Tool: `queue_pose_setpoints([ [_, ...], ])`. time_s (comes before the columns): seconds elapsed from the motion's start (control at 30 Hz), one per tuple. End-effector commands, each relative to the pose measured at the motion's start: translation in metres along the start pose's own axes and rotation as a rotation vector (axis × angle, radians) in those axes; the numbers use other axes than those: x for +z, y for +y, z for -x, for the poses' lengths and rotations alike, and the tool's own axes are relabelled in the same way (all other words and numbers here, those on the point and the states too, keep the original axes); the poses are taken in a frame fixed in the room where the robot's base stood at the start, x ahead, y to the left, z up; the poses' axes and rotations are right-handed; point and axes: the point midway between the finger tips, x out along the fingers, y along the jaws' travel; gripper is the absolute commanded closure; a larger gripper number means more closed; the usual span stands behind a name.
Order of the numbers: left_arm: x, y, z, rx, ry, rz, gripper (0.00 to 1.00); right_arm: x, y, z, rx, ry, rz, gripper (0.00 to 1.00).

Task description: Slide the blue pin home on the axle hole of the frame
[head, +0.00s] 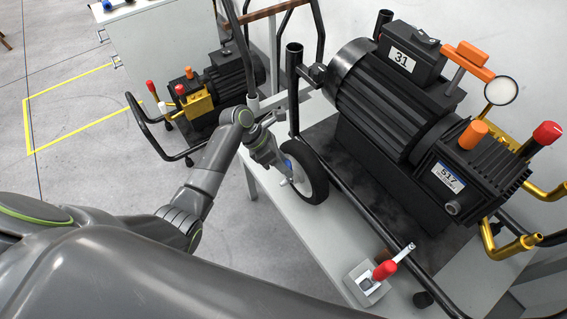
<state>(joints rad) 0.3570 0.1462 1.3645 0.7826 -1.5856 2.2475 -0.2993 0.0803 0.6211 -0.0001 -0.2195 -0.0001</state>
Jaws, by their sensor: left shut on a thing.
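The frame (345,209) is a black tube cart frame carrying a large black pump. A black-tyred wheel (314,180) stands at its near left corner. My left gripper (285,180) comes in from the left and is shut at the wheel's hub side. A small blue part, seemingly the blue pin (288,163), shows at the fingers, against the wheel. How deep the pin sits cannot be told. The axle hole is hidden behind the gripper and wheel. My right gripper is not in view.
The pump (395,95) fills the right side. A second, smaller pump cart (225,80) is behind left. Floor at left, with yellow tape (75,139), is clear.

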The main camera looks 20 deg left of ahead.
Motion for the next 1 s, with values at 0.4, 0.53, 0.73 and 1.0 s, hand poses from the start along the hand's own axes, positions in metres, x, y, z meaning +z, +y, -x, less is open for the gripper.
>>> queue_pose_setpoints([
  [0.4,-0.006,0.003,-0.01,-0.001,0.0,0.001,0.82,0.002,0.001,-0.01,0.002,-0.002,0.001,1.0],
  [0.53,-0.009,0.004,-0.014,-0.001,0.0,0.001,0.82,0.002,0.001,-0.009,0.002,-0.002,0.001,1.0],
  [0.73,-0.012,0.006,-0.018,-0.001,-0.001,0.0,0.82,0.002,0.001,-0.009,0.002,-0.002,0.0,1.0],
  [1.0,-0.012,0.006,-0.018,0.0,0.0,0.0,0.82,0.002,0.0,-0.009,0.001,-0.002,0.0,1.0],
])
